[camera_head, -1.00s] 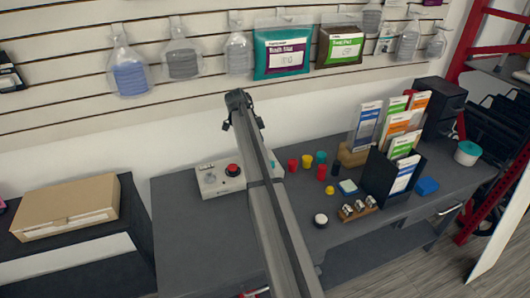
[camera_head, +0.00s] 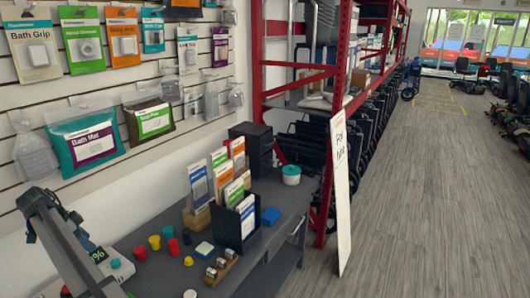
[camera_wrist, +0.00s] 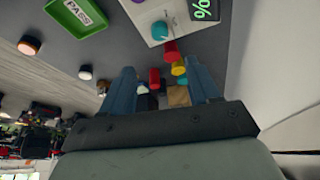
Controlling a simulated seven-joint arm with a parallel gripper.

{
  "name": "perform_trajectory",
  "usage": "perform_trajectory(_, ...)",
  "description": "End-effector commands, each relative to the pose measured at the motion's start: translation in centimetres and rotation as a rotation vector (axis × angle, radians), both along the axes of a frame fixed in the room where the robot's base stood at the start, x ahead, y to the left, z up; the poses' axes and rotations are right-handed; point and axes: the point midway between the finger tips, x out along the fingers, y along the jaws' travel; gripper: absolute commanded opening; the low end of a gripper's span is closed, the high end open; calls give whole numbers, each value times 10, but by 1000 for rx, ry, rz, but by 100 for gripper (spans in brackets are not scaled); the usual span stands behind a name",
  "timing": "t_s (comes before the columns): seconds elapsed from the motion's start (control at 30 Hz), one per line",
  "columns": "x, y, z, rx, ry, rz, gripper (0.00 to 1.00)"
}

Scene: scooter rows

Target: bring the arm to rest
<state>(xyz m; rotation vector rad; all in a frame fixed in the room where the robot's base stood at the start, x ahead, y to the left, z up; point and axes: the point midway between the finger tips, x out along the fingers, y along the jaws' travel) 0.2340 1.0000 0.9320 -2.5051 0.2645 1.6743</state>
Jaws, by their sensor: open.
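My arm enters at the lower left of the head view, with its end (camera_head: 38,205) raised in front of the wall, above the left end of the dark workbench (camera_head: 262,265). In the wrist view my gripper (camera_wrist: 161,74) is open, its two blue-grey fingers well apart. Nothing is held between them. Red and yellow cups (camera_wrist: 178,67) show beyond the fingers, down on the bench. The fingers are too small to make out in the head view.
Packets hang on the wall behind. A red rack (camera_head: 333,120) and white sign (camera_head: 341,185) stand right; the floor beyond is open.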

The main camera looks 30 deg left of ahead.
Motion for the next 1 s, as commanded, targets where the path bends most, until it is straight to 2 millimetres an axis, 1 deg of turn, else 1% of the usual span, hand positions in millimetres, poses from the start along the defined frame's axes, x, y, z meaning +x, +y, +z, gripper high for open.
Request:
perform_trajectory(0.07, 5, -6, -3, -2, 2, 2, 61)
perform_trajectory(0.13, 14, -19, -9, -4, 8, 8, 61)
perform_trajectory(0.17, 21, -27, -12, -5, 12, 14, 61)
perform_trajectory(0.27, 47, -62, -28, -8, 29, 37, 61)
perform_trajectory(0.3, 58, -79, -35, -11, 39, 51, 61)
perform_trajectory(0.37, 77, -106, -47, -12, 52, 71, 61)
perform_trajectory(0.4, 88, -124, -55, -13, 60, 85, 61)
perform_trajectory(0.47, 103, -150, -65, -13, 73, 107, 61)
perform_trajectory(0.5, 113, -168, -71, -13, 80, 120, 61)
perform_trajectory(0.57, 127, -195, -81, -13, 94, 140, 61)
perform_trajectory(0.6, 135, -212, -88, -11, 101, 156, 61)
perform_trajectory(0.63, 142, -226, -92, -10, 105, 164, 61)
perform_trajectory(0.8, 168, -300, -115, -2, 130, 220, 61)
perform_trajectory(0.9, 179, -335, -125, 5, 141, 247, 61)
perform_trajectory(1.0, 186, -365, -132, 9, 148, 270, 61)
